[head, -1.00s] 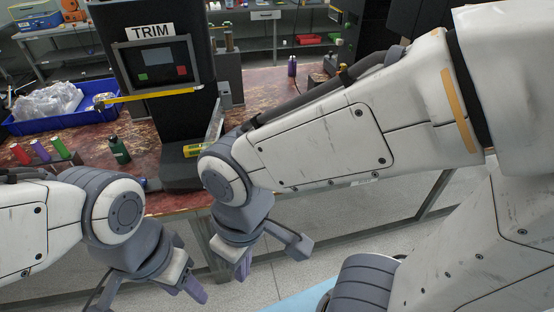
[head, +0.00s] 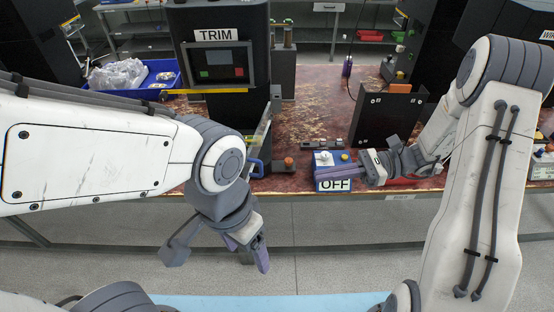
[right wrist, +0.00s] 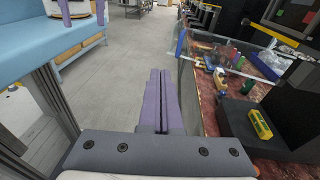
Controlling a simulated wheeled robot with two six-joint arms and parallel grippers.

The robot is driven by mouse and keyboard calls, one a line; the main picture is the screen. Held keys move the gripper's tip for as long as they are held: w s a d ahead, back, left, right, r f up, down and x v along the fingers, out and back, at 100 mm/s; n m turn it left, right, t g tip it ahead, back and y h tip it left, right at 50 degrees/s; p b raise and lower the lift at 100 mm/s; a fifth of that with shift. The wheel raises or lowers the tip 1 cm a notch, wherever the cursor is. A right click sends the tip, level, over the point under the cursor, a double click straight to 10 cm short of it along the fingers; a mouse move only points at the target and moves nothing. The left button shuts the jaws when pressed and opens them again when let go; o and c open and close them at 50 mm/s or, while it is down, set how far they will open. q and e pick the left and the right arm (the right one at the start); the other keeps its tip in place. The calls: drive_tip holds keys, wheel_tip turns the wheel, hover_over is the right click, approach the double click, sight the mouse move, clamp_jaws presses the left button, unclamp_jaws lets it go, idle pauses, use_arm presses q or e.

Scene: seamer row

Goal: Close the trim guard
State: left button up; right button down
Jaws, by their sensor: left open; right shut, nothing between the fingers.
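The trim machine (head: 220,110) is a dark column with a TRIM sign and a framed screen. Beside its right edge, a clear panel with a yellowish edge (head: 263,132) shows nearly edge-on and appears to be the trim guard, standing open. A blue handle (head: 256,166) shows near its foot, partly behind my left wrist. My left gripper (head: 248,250) is open and empty, low in front of the table edge. My right gripper (head: 338,174) is shut and empty, pointing left at the blue control box with an OFF label; contact is unclear. Its closed fingers (right wrist: 160,98) also show in the right wrist view.
The blue control box (head: 332,160) sits at the table's front edge. A black upright plate (head: 385,118) stands behind my right gripper. A blue bin (head: 160,75) with clear bags is left of the machine. The floor in front of the table (head: 330,235) is open.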

drive_tip(key=w+a+m+t+y+p, duration=0.1)
drive_tip(key=w+a+m+t+p, duration=0.1)
drive_tip(key=a+p, duration=0.4)
drive_tip(key=a, duration=0.5)
drive_tip(key=shift+a+f, duration=0.2)
drive_tip(key=shift+f, duration=0.05)
drive_tip(key=shift+w, duration=0.15)
